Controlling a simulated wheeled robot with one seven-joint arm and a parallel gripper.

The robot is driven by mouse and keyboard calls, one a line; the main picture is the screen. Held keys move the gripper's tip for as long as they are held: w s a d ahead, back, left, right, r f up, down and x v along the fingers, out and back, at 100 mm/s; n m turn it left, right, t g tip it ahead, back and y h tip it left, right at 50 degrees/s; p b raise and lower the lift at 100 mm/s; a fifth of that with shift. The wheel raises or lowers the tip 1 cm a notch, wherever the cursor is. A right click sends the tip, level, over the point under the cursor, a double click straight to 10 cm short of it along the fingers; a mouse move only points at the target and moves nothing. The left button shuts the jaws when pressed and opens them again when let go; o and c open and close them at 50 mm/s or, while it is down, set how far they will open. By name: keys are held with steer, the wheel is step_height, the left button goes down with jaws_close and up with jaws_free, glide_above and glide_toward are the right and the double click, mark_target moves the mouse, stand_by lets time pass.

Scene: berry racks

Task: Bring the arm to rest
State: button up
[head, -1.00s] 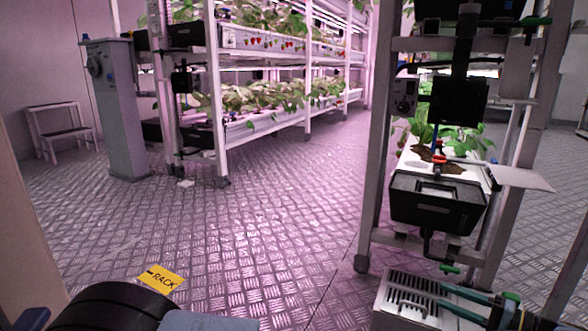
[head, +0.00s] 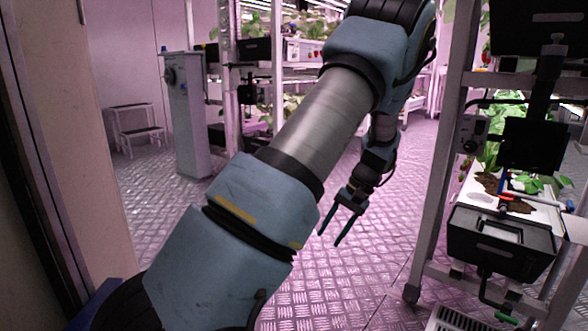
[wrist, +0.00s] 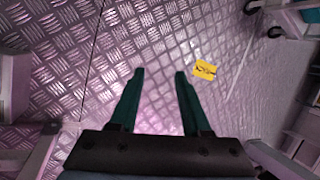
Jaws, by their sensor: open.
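My gripper (head: 340,227) hangs at the end of my raised blue-grey arm, which crosses the middle of the head view. Its two dark fingers point down and are apart, with nothing between them. In the wrist view my gripper (wrist: 159,74) shows both fingers spread over bare metal floor. The gripper touches nothing that I can see. My arm hides part of the racks and floor behind it.
A rack (head: 440,160) with black boxes (head: 500,242) and plants stands close on the right. A grey post (head: 187,115) and step stool (head: 135,130) stand at the back left. A yellow sign (wrist: 205,70) lies on the floor. Tread-plate floor (head: 330,290) is clear below the gripper.

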steer(key=s+a+r+n+t+h+p, duration=0.2)
steer(key=s+a+r+n+h+p, duration=0.3)
steer(key=s+a+r, duration=1.1)
step_height(320, 180, up, 36)
steer(key=w+m+p, duration=0.1)
steer(key=p, duration=3.8)
steer(key=shift+w+a+r+m+h, duration=0.15)
steer(key=shift+a+m+h, duration=0.15)
steer(key=shift+a+h, duration=0.1)
